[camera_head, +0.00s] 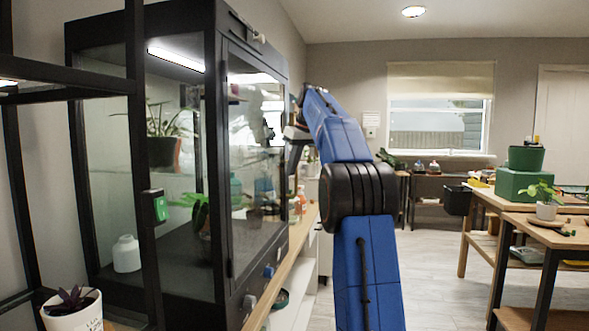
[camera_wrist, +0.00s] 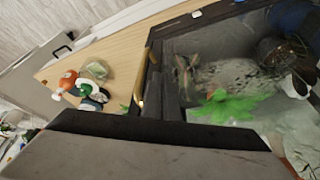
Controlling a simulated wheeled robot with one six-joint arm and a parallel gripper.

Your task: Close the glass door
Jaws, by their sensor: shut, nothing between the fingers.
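The glass door (camera_head: 233,160) is a black-framed pane on the front of a tall black glass cabinet (camera_head: 182,200) in the head view. It looks flush or nearly flush with the cabinet front; I cannot tell whether a small gap remains. My gripper (camera_head: 294,132) is shut and empty, beside the door's far edge and partly hidden by my blue arm. In the wrist view, a dark grey shape fills the bottom, and a black frame edge with a brass-coloured bar (camera_wrist: 141,90) lies beyond it. I cannot tell whether the gripper touches the door.
Green leaves (camera_wrist: 228,106) show beside the frame edge in the wrist view. An orange-topped bottle (camera_wrist: 66,84) and other small items stand on a wooden surface (camera_wrist: 120,62). A potted plant (camera_head: 72,309) is near left. Wooden tables (camera_head: 515,206) stand right; the floor (camera_head: 430,270) between is clear.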

